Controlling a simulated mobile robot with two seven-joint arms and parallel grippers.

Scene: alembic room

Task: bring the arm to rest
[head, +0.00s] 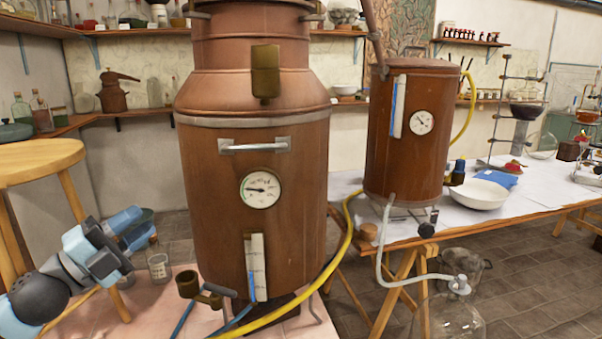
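My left arm comes in at the lower left, and its light-blue and grey gripper (146,222) points up and to the right. Its two fingers stand a little apart with nothing visible between them. The gripper is in front of the stool and left of the large copper still (225,165), apart from the still in the picture. My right gripper is not in view.
A wooden stool (40,155) stands behind my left arm. A glass beaker (159,268) is close to the right of the gripper. A smaller copper boiler (405,150) and a white bowl (478,194) stand on the right-hand table. A yellow hose (330,270) runs past the large still.

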